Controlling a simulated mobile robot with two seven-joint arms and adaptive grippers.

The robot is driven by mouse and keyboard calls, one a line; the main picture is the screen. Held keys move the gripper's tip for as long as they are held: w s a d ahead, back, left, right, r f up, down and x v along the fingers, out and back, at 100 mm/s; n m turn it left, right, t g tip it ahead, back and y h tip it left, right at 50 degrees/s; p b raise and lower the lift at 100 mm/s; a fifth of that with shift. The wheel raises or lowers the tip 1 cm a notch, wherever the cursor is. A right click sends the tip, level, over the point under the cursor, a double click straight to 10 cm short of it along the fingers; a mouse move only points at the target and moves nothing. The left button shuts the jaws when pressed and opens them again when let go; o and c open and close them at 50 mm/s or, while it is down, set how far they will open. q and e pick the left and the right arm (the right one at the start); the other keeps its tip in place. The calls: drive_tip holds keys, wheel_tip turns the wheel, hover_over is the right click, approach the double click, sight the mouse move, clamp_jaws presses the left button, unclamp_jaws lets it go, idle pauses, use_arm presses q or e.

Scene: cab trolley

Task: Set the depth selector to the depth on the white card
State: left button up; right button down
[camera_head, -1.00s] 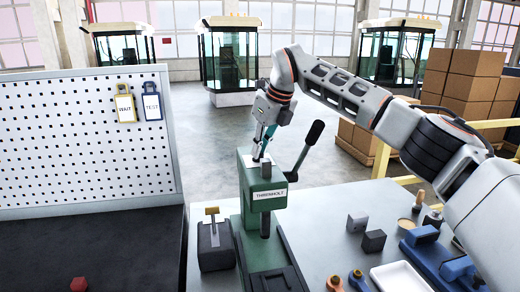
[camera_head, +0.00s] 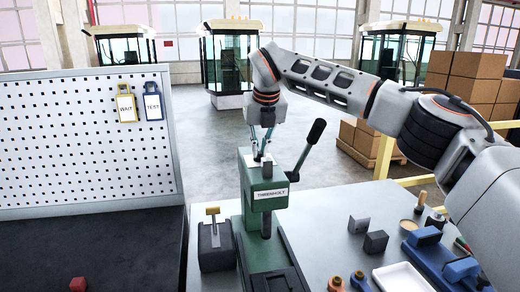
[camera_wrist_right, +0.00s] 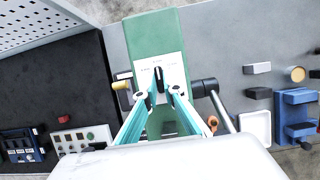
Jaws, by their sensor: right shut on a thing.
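The depth selector (camera_wrist_right: 158,76) is a black pointer knob on a white dial plate (camera_wrist_right: 172,68) on top of the green press (camera_head: 258,185). In the right wrist view the pointer lies roughly along the press head; the dial marks are too small to read. My right gripper (camera_head: 261,157) is above the press head, pointing down, its teal fingers shut on the selector knob. The fingertips (camera_wrist_right: 160,91) sit at either side of the knob. I cannot make out a white card with a depth on it. My left gripper is not in view.
The press has a black-handled lever (camera_head: 309,145) to its right. A block with a brass T-handle (camera_head: 213,232) stands at left. A white tray (camera_head: 403,278), blue fixture (camera_head: 440,262) and small blocks lie at right. Tags hang on the pegboard (camera_head: 80,140).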

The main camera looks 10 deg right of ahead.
idle(0.3)
drive_tip(key=c, duration=2.2)
unclamp_jaws()
drive_tip(key=shift+o, duration=0.2)
drive_tip(key=v, duration=1.2)
drive_tip(key=shift+s, duration=0.1)
